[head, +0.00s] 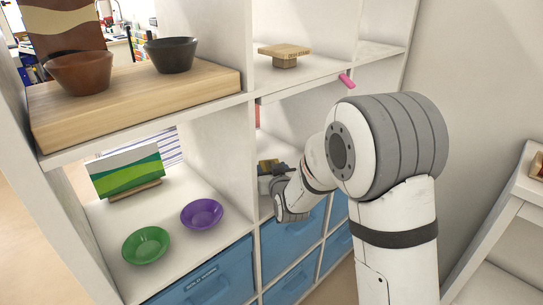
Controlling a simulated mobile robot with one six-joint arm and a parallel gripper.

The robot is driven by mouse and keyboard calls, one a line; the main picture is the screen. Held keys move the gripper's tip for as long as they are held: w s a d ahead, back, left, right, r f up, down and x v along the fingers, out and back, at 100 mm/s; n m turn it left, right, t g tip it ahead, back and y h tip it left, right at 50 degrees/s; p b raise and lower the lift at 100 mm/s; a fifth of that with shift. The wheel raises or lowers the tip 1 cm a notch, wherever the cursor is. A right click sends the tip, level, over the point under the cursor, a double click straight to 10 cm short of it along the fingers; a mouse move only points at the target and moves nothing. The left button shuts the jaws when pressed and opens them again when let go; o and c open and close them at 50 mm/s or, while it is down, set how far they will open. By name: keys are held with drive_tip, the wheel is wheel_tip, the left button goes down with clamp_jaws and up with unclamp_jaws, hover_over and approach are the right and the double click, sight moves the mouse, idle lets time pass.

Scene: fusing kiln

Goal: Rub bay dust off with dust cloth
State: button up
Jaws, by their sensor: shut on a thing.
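My gripper (268,168), dark with a yellowish patch, is inside the middle bay of the white shelf unit, above the blue drawers. It is shut, and what lies between its jaws is mostly hidden from this side; I take it to be the dust cloth, but no cloth shows clearly. The bay's floor is largely covered by my gripper and wrist, so I cannot tell whether the gripper touches it or whether dust lies there. Faint greyish marks show on the floor of the upper right bay (378,50).
A purple bowl (202,214), a green bowl (146,246) and a green-striped picture (128,172) stand in the left bay. Brown (80,74) and dark (171,55) bowls sit on a wooden board (135,95).

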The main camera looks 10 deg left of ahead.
drive_tip(key=shift+r+p, duration=0.75)
drive_tip(key=shift+r, duration=1.5)
drive_tip(key=shift+d, duration=0.35)
drive_tip(key=shift+m+h, duration=0.3)
drive_tip(key=shift+h, duration=0.1)
drive_tip(key=d+p, duration=0.1)
drive_tip(key=d, duration=0.2)
drive_tip(key=w+d+f+p, duration=0.1)
drive_tip(key=d, duration=0.2)
drive_tip(key=d+p, duration=0.2)
drive_tip(key=d, duration=0.2)
drive_tip(key=shift+w+f, duration=0.2)
drive_tip(key=shift+f, duration=0.2)
drive_tip(key=s+d+f+p, duration=0.2)
drive_tip(key=d+f, duration=0.1)
drive_tip(key=d, duration=0.4)
drive_tip(key=s+d+f+m+t+h+b, duration=0.1)
drive_tip(key=d+f+m+h+b, duration=0.15)
drive_tip(key=f, duration=0.55)
drive_tip(key=s+d+f+m+h+b, duration=0.1)
drive_tip(key=s+d+f+h+b, duration=0.15)
drive_tip(key=f, duration=0.55)
wheel_tip(320, 180, up, 18)
drive_tip(key=p, duration=1.6)
drive_tip(key=shift+w+a+f+y+p, duration=0.15)
drive_tip(key=shift+w+a+y+p, duration=0.05)
drive_tip(key=shift+w+y+p, duration=0.2)
